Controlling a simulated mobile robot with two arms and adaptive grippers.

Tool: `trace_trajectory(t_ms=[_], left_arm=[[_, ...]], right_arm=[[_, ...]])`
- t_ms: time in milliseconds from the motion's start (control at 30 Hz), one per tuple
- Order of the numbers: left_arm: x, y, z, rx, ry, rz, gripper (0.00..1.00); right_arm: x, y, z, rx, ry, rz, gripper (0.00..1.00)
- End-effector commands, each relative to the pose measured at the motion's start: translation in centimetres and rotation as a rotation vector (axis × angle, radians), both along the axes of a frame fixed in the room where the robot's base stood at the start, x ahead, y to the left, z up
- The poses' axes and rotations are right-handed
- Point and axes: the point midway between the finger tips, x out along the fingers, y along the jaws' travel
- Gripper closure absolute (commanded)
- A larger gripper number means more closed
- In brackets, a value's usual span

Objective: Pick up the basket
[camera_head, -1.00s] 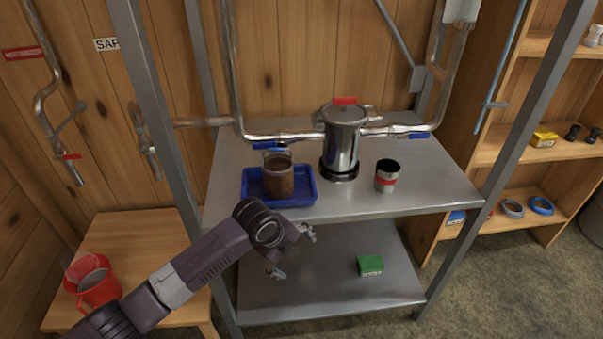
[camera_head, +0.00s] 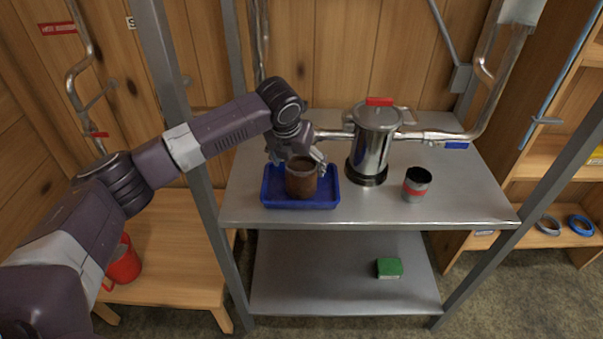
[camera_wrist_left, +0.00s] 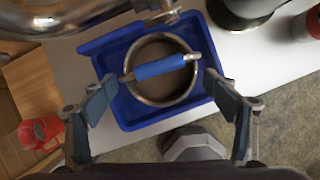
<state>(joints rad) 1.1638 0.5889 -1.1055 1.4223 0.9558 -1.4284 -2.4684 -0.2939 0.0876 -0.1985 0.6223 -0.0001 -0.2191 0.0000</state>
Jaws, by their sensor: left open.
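The basket (camera_head: 301,183) is a brown round container with a metal rim. It stands upright in a blue tray (camera_head: 267,199) on the upper metal shelf. In the left wrist view the basket (camera_wrist_left: 146,91) has a blue grip (camera_wrist_left: 160,67) on a handle across its open top. My left gripper (camera_head: 298,160) is open at the top of the basket. In the left wrist view its fingers (camera_wrist_left: 160,88) are spread on either side of the basket, apart from its rim. My right gripper is not in view.
A steel pot (camera_head: 372,145) with a red-handled lid stands right of the tray, then a dark-topped can (camera_head: 416,185) with a red band. Metal pipes run behind. A green box (camera_head: 389,267) lies on the lower shelf. A red jug (camera_head: 124,264) is on the wooden bench.

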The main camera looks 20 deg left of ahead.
Motion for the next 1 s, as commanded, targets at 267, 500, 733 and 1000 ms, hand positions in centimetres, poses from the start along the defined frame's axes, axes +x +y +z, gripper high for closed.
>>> trace_trajectory(t_ms=[267, 500, 733, 1000], left_arm=[[1.4, -0.1, -3.7, 0.001, 0.003, 0.001, 0.2], [1.9, -0.1, -4.8, 0.001, -0.001, -0.001, 0.2], [1.8, -0.1, -4.7, 0.001, -0.001, 0.0, 0.33], [1.8, 0.0, -4.7, 0.001, -0.001, 0.0, 0.62]], right_arm=[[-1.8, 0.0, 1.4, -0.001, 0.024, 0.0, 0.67], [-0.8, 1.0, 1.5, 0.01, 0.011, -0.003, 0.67], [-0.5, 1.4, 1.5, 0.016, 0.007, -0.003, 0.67], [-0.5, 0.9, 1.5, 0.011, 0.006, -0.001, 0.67]])
